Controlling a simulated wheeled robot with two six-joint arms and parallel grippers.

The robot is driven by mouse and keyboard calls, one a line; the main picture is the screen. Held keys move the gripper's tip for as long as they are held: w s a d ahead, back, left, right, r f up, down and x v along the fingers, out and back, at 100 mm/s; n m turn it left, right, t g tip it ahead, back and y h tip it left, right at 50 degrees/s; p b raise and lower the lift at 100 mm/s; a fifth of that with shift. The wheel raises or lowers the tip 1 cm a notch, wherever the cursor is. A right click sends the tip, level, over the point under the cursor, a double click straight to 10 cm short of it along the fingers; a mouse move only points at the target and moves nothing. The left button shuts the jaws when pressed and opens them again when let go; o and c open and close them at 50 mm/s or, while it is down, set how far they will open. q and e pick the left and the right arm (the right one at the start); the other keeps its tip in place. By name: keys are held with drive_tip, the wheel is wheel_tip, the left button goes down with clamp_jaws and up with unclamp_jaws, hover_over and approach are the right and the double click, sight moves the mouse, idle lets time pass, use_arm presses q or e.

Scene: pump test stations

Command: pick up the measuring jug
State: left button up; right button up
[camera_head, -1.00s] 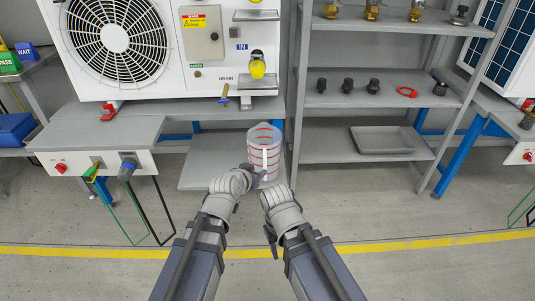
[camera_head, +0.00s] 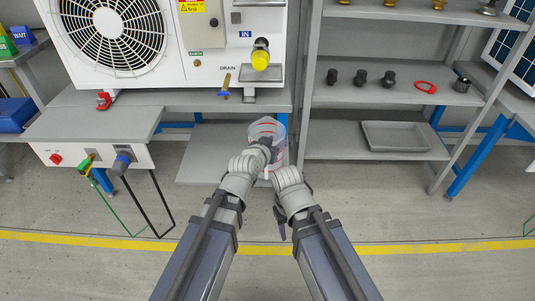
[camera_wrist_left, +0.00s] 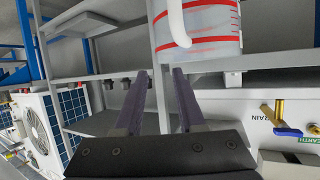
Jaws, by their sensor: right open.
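The measuring jug (camera_head: 267,127) is clear with red marks and stands upright in the head view, below the bench under the outdoor unit. My left gripper (camera_head: 266,146) is in front of it and hides its lower part. In the left wrist view the jug (camera_wrist_left: 212,30) is at the top, its white handle (camera_wrist_left: 177,24) toward me. The left gripper's fingers (camera_wrist_left: 158,75) are apart with nothing between them, just below the handle; contact is not visible. My right gripper (camera_head: 283,176) is open, lower and nearer to me, beside the left one; its fingertips are hard to see.
A bench (camera_head: 185,98) carries the outdoor unit (camera_head: 205,58) above the jug. A low shelf (camera_head: 215,155) lies under it. A grey rack (camera_head: 308,100) stands right of the jug, with a tray (camera_head: 395,151) and black fittings (camera_head: 360,78). The floor in front is clear.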

sight(283, 136)
use_arm(q)
drive_tip(key=shift+b+x, duration=1.35)
drive_tip(key=shift+x, duration=2.4)
drive_tip(key=shift+s, duration=0.1)
clamp_jaws()
